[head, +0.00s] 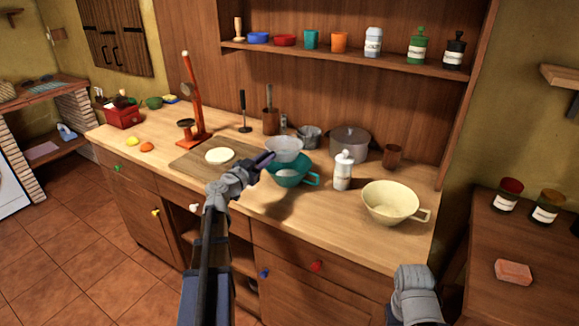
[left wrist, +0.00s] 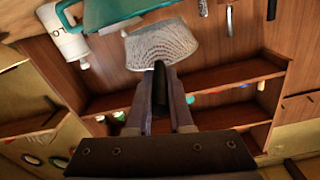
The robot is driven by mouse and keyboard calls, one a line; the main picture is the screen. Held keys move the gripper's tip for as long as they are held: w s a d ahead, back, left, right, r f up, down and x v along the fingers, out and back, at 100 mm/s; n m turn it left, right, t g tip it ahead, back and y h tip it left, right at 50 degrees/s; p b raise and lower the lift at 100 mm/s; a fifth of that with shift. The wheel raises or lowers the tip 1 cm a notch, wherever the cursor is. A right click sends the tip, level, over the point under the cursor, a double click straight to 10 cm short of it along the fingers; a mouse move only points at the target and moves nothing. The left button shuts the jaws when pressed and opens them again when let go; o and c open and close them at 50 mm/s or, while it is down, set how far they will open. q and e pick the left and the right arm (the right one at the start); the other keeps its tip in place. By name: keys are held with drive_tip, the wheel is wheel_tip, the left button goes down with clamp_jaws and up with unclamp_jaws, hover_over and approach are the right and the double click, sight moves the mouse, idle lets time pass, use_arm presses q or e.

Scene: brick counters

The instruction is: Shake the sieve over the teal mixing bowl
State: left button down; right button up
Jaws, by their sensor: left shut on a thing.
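The sieve (head: 284,146), a pale mesh cup, is held above the teal mixing bowl (head: 291,178). It appears roughly level and overlaps the bowl's back rim; I cannot tell how big the gap is. Something pale shows inside the bowl. My left gripper (head: 263,162) is shut on the sieve's dark handle, left of the bowl. In the left wrist view the sieve mesh (left wrist: 162,45) is beyond the fingers, with the teal bowl (left wrist: 112,14) beside it. Part of my right arm shows at the lower right of the head view; its fingers are not visible.
A white bottle (head: 343,172) stands close right of the bowl, with a cream handled bowl (head: 391,203) further right. A grey pot (head: 349,141) and metal cup (head: 309,136) stand behind. A wooden board (head: 190,163) with a pale round (head: 219,155) lies left.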

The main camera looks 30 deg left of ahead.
use_arm(q)
drive_tip(key=d, duration=0.3)
drive_tip(key=shift+s+d, duration=0.1)
drive_tip(key=shift+s, duration=0.05)
idle(0.9)
drive_tip(key=shift+r, duration=0.15)
drive_tip(key=shift+r+p, duration=1.85)
drive_tip(key=shift+p, duration=0.15)
